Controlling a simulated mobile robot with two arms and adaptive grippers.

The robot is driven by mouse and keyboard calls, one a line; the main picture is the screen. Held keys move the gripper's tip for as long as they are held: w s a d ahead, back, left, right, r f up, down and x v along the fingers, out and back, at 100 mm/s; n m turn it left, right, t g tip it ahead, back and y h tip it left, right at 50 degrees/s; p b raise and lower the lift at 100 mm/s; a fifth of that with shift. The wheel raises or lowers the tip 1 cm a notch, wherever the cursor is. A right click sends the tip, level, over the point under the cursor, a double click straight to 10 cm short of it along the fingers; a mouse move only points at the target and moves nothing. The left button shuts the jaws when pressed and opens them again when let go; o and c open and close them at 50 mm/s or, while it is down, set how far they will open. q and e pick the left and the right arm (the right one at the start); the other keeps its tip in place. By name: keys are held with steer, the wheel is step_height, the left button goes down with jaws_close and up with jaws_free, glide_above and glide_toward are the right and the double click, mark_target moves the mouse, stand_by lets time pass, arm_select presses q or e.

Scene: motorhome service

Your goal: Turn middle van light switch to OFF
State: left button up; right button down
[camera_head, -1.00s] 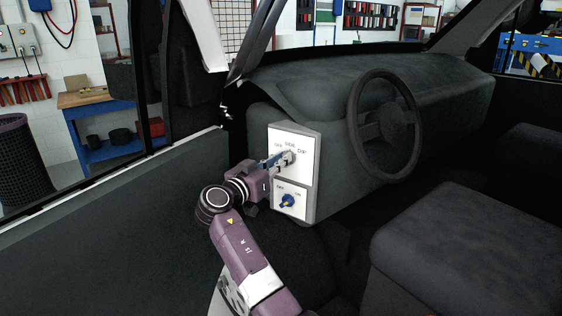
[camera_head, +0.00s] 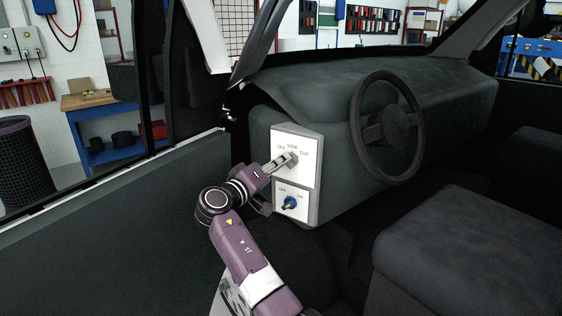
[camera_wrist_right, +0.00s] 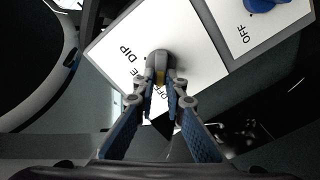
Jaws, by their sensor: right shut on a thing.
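A white switch panel (camera_head: 310,172) is on the side of the dark dashboard. Its upper switch (camera_head: 291,157) is a grey knob with the labels OFF, SIDE and DIP around it. My right gripper (camera_head: 285,160) is shut on this knob, reaching it from the left. The right wrist view shows both fingers (camera_wrist_right: 161,92) closed around the grey knob (camera_wrist_right: 160,64), with a yellowish part between them. The fingers cover part of the lettering. The knob's exact pointing direction is hard to tell. My left gripper is not in view.
A lower blue switch (camera_head: 290,203) marked OFF and ON sits just below the held one. The steering wheel (camera_head: 388,125) is to the right, the seat (camera_head: 455,245) at lower right, and the door panel (camera_head: 110,230) at left.

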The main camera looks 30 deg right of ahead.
steer(key=shift+f+n, duration=0.1)
steer(key=shift+n, duration=0.5)
steer(key=c, duration=2)
jaws_free()
steer(key=v, duration=1.2)
steer(key=shift+a, duration=0.1)
